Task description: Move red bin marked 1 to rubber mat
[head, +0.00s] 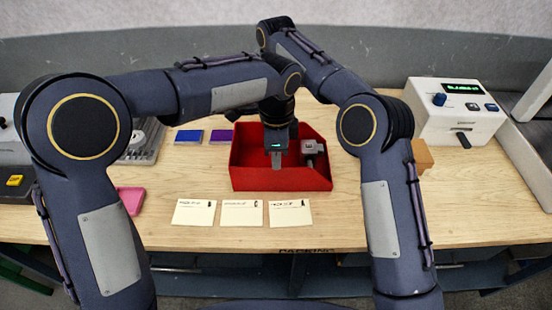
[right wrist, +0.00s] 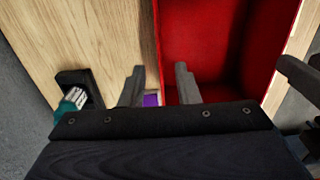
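The red bin (head: 255,179) stands on the wooden table in the middle of the head view. No number is readable on it. A small grey part (head: 312,149) shows inside its right half. In the right wrist view, the bin (right wrist: 215,45) has one wall edge between the spread fingers of my right gripper (right wrist: 159,85). One finger is over the table side, the other over the bin's inside. My left arm mostly hides the right gripper in the head view. I cannot identify the rubber mat.
Three white cards (head: 238,213) lie before the bin. Blue (head: 188,136) and purple (head: 221,136) flat items lie to its left, a pink one (head: 131,200) farther left. A white device (head: 455,112) stands at right. A teal-handled item (right wrist: 68,112) lies near the right gripper.

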